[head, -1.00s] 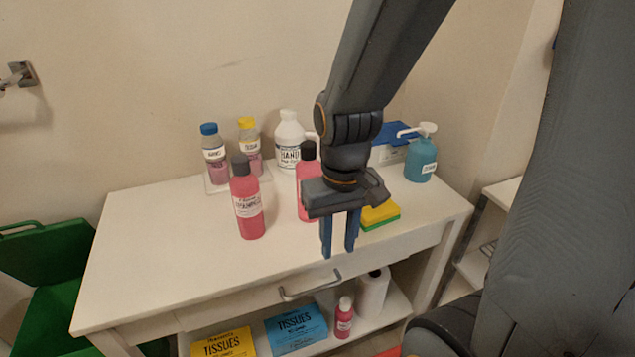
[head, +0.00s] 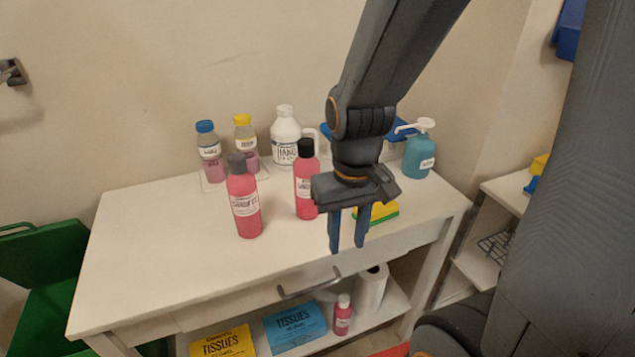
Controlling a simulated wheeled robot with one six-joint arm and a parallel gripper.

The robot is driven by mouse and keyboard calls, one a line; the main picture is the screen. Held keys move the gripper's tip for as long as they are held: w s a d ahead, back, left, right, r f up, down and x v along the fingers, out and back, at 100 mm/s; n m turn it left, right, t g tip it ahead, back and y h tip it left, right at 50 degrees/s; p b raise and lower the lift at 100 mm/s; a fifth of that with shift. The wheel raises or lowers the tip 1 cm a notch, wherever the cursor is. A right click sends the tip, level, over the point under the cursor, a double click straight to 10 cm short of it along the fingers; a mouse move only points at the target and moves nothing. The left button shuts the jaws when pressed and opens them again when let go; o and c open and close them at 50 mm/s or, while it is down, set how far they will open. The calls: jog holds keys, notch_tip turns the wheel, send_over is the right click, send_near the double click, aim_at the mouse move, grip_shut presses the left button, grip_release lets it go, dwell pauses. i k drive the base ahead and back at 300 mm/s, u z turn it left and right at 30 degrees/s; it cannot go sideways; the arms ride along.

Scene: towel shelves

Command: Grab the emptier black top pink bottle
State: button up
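Two pink bottles with black tops stand upright on the white table. The left pink bottle (head: 244,208) is nearer the front with a white label. The right pink bottle (head: 305,170) stands farther back, and my arm's wrist part covers a little of its right edge. I cannot tell from their looks which is emptier. My gripper (head: 347,246) points down in front and to the right of the right bottle, over the table's front part. Its two blue fingers are apart with nothing between them, and it appears clear of both bottles.
Behind stand a blue-capped bottle (head: 210,152), a yellow-capped bottle (head: 246,143), a white jug (head: 285,137) and a teal pump bottle (head: 419,157). A yellow-green sponge (head: 383,213) lies right of my gripper. The table's (head: 165,240) left front is clear. A green bin (head: 45,265) stands left.

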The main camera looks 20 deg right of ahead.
aim_at(306, 165)
jog(key=z, duration=2)
jog(key=k, duration=1.05)
jog(key=u, duration=1.05)
jog(key=i, duration=1)
